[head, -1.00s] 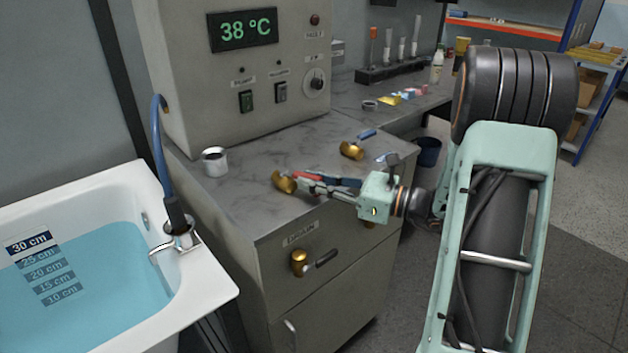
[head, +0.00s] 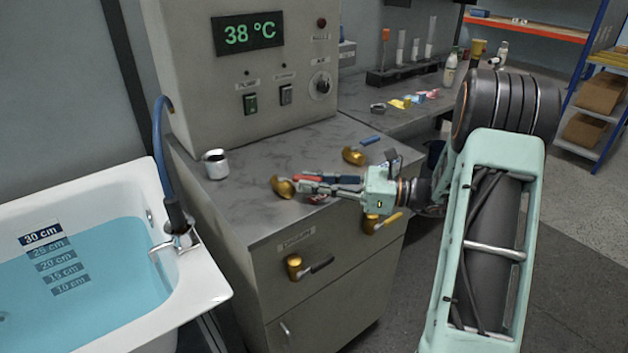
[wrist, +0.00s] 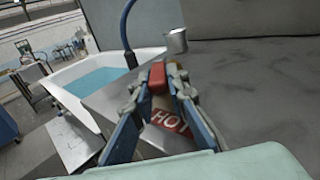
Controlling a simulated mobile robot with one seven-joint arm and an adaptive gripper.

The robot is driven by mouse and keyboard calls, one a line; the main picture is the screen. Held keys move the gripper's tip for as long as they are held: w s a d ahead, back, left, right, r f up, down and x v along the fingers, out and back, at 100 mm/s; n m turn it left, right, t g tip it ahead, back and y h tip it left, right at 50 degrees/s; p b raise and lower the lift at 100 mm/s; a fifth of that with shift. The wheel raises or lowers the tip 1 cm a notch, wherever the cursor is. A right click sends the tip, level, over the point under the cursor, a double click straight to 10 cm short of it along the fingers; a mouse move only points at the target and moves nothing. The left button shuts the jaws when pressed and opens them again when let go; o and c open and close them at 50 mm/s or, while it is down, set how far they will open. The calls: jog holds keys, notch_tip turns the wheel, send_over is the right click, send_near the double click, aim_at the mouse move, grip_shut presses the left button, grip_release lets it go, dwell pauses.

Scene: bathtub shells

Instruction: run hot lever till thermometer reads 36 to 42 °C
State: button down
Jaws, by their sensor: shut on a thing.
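The thermometer display (head: 248,33) on the grey cabinet reads 38 °C in green. The hot lever is a brass valve (head: 284,188) with a red handle (head: 312,179) on the marble-look counter. My gripper (head: 306,186) is shut on the red handle, which shows between the fingertips in the wrist view (wrist: 157,78). A red HOT label (wrist: 172,122) lies on the counter below the fingers. The fingers hide part of the handle. The bathtub (head: 205,290) holds blue water (head: 115,270), with depth marks up to 30 cm on its wall.
A blue-handled brass lever (head: 356,155) stands behind my gripper. Two more brass levers, the drain lever (head: 295,267) and another (head: 372,222), are on the counter's front. A metal cup (head: 215,164) stands at the counter's left. A blue hose (head: 160,150) runs to the tub spout.

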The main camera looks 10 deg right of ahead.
jog(key=shift+w+d+n+g, duration=0.2)
jog(key=shift+n+g, duration=0.1)
jog(key=shift+g, duration=0.2)
jog(key=c, duration=1.9)
grip_release()
jog(key=shift+a, duration=0.1)
jog(key=v, duration=1.2)
jog(key=shift+w+f, duration=0.1)
jog(key=shift+f, duration=0.15)
jog(key=shift+c, duration=0.3)
